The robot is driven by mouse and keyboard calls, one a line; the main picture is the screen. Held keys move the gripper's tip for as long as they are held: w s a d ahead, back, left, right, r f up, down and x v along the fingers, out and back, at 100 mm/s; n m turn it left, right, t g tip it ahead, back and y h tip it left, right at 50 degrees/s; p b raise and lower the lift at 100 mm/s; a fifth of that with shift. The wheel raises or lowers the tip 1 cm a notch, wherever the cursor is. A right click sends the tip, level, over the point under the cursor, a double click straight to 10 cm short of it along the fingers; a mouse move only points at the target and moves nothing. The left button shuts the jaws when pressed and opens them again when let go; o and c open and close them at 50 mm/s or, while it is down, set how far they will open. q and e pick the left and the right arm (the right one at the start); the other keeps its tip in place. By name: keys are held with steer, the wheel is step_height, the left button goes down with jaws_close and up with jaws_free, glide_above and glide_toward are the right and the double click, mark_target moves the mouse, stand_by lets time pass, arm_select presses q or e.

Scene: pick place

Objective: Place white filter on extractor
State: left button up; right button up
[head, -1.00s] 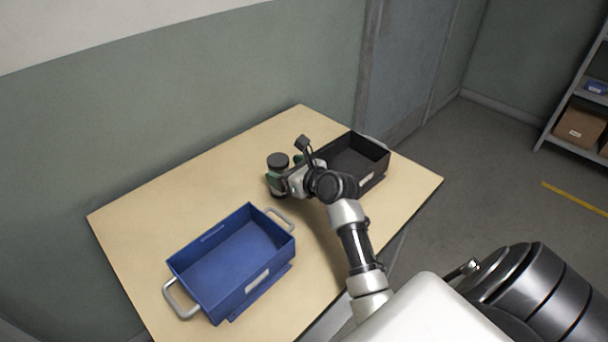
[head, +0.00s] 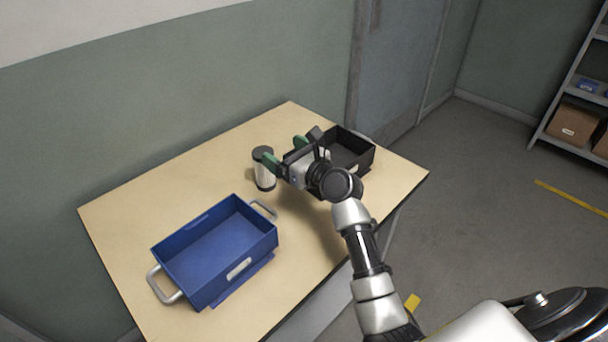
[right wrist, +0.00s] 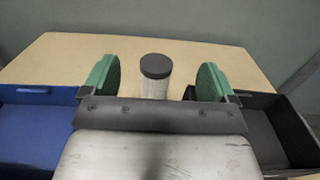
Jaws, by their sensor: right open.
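The white filter (head: 265,174) is a white cylinder with a dark cap. It stands upright on the table between the two bins in the head view. In the right wrist view the filter (right wrist: 155,78) stands ahead of my right gripper, centred between its two green fingers. My right gripper (head: 286,151) is open and empty, beside the filter on its right; it also shows in the right wrist view (right wrist: 157,80). No extractor that I can identify is in view. My left gripper is not in view.
A blue bin (head: 268,243) with grey handles stands at the table's front left. A black bin (head: 362,162) stands at the right, partly behind my right arm. The wooden table (head: 150,207) is clear at the back left. A shelf (head: 560,137) stands at the far right.

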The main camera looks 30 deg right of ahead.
steer(key=b, duration=0.4)
glide_toward(265, 169)
steer(key=w, duration=0.4)
steer(key=shift+w+f, duration=0.35)
steer(key=shift+f, duration=0.05)
steer(key=shift+w+a+r+p, duration=0.15)
steer(key=shift+w+r+p, duration=0.15)
steer(key=shift+w+p, duration=0.15)
steer(key=b+x, duration=0.1)
steer(key=x, duration=0.5)
steer(key=shift+w+a, duration=0.1)
steer(key=shift+w, duration=0.15)
steer(key=shift+r, duration=0.1)
steer(key=shift+c, duration=0.3)
steer(key=c, duration=1.1)
